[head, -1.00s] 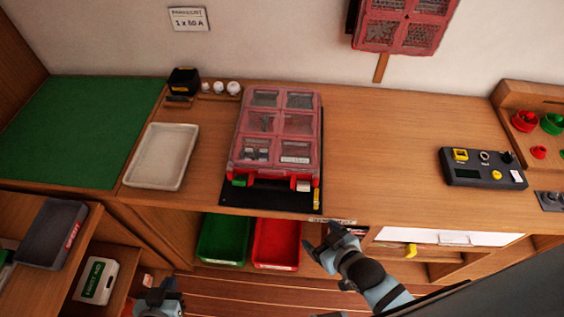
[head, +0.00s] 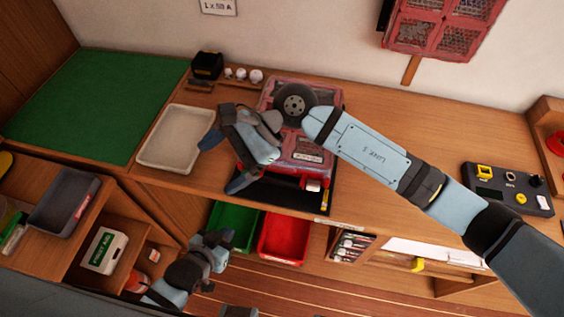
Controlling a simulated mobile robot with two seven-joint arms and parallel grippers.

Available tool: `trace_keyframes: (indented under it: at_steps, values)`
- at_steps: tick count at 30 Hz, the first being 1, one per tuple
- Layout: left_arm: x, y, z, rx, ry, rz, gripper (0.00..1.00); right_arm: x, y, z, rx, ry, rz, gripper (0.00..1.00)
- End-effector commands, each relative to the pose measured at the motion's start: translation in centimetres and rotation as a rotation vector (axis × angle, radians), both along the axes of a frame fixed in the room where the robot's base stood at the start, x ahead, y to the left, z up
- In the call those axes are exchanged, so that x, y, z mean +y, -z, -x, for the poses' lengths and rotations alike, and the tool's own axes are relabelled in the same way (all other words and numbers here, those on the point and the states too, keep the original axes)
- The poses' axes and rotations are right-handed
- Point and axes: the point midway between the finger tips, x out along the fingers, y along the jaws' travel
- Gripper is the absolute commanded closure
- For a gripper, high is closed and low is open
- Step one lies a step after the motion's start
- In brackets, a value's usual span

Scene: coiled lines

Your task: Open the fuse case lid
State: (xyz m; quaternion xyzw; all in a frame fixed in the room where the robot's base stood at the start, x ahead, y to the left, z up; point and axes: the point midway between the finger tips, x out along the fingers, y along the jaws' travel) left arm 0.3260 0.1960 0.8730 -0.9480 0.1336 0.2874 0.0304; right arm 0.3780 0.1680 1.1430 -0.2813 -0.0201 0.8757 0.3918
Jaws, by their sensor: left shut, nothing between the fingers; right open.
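The red fuse case (head: 300,168) with its clear compartment lid lies on a black mat (head: 283,194) on the bench. Its lid looks shut, but my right arm hides much of it. A red latch and a white latch show at its front edge. My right gripper (head: 222,163) is open and empty, above the left side of the case, with its fingers pointing left towards the white tray. I cannot tell whether it touches the case. My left gripper (head: 218,240) is shut and empty, low in front of the bench near the green bin.
A white tray (head: 168,163) lies left of the case, with a green mat (head: 95,105) beyond it. A green bin (head: 240,218) and a red bin (head: 292,235) sit under the bench front. A control box (head: 508,190) is at the right. The bench between case and box is partly clear.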

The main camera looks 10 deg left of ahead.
Motion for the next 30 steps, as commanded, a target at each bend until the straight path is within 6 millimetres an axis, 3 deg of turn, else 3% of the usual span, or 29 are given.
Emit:
trace_keyframes:
  at_steps: [3,6,12,16,20,30]
  values:
    - [0.0,0.2,0.0,0.0,0.0,0.0,1.0,-2.2,2.3,-3.5,-0.389,-0.205,0.212,0.11]
    - [0.0,0.2,0.0,0.0,0.001,-0.001,1.0,-4.5,3.0,-6.8,-0.622,-0.346,0.38,0.11]
    - [0.0,0.2,-0.2,-0.003,0.002,0.0,1.0,-7.8,2.5,-11.2,-0.85,-0.503,0.599,0.11]
    - [-0.1,0.0,-0.2,-0.004,0.003,0.001,1.0,-8.4,2.8,-12.0,-0.884,-0.53,0.64,0.11]
    - [-0.1,-0.6,-0.2,-0.005,0.002,-0.001,1.0,-8.4,4.4,-11.9,-0.88,-0.531,0.642,0.11]
    - [0.5,-2.5,-0.3,-0.013,-0.006,-0.008,1.0,-8.4,11.5,-11.9,-0.878,-0.527,0.639,0.11]
